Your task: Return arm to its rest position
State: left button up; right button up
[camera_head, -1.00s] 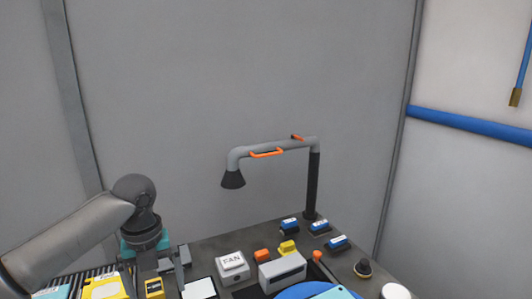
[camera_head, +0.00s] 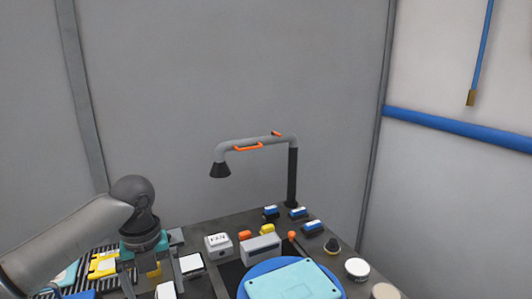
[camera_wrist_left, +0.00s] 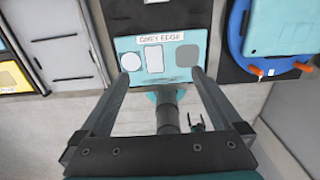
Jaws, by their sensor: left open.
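My left arm comes in from the left in the head view. Its left gripper (camera_head: 152,284) points down over the left part of the dark worktop, its two fingers spread apart with nothing visible between them. In the left wrist view the same gripper (camera_wrist_left: 160,76) is open and empty. A teal panel (camera_wrist_left: 188,42) with a paper label, a white disc, a pale rectangle and a grey square lies beyond and between the fingertips. I cannot tell whether the fingers touch it. My right gripper is not in view.
A grey overhead arm with a black nozzle (camera_head: 220,170) stands on a black post (camera_head: 292,175). A white FAN box (camera_head: 218,246), a grey block (camera_head: 261,248) and a blue round plate with a teal slab (camera_head: 292,284) crowd the worktop. Grey walls stand behind.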

pick_arm(q)
jog(key=s+d+f+n+t+h, duration=0.2)
jog(key=s+d+f+n+h, duration=0.1)
jog(key=s+d+f+n, duration=0.95)
jog(key=s+a+n+t+y, duration=0.25)
jog(key=s+a+n, duration=0.45)
jog(key=s+n, duration=0.7)
notch_tip(320, 180, down, 29)
jog(key=n+g+b, duration=0.2)
jog(key=b, duration=0.5)
jog(key=s+a+f+b, duration=0.1)
jog(key=s+f+b, duration=0.2)
jog(key=s+f, duration=0.4)
jog(key=s+a+f+g+b, duration=0.1)
jog(key=s+f+b, duration=0.2)
jog(key=s+f, duration=0.4)
notch_tip(320, 180, down, 6)
jog(key=shift+s+a+f, duration=0.2)
jog(key=shift+a+f, duration=0.05)
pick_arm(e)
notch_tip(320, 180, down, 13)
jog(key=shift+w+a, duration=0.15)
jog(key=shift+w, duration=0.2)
